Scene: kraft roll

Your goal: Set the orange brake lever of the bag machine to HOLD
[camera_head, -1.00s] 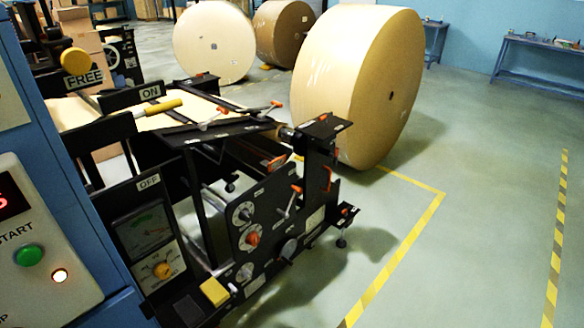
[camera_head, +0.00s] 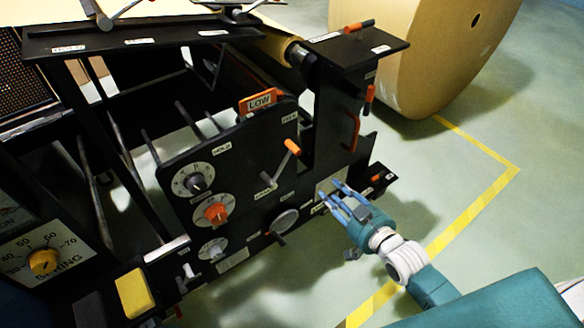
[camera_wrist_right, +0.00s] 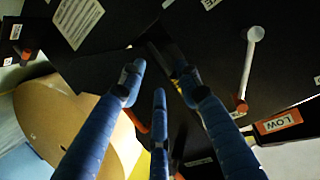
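The brake lever (camera_head: 292,146) has an orange grip on a grey rod. It stands on the black side panel (camera_head: 232,190) of the bag machine and leans up and to the right, away from the HOLD label (camera_head: 221,150). In the right wrist view the lever (camera_wrist_right: 247,70) is at the upper right, with its orange end near the LOW sign. My right gripper (camera_head: 336,198) is in front of the panel, right of and below the lever, apart from it. Its blue fingers (camera_wrist_right: 158,82) are spread and empty. My left gripper is not in view.
An orange-framed LOW sign (camera_head: 260,102) sits above the panel. Dials, including one with an orange knob (camera_head: 215,214), and a round grey knob (camera_head: 285,221) are on the panel. A large kraft roll (camera_head: 420,50) stands behind. Floor to the right is clear.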

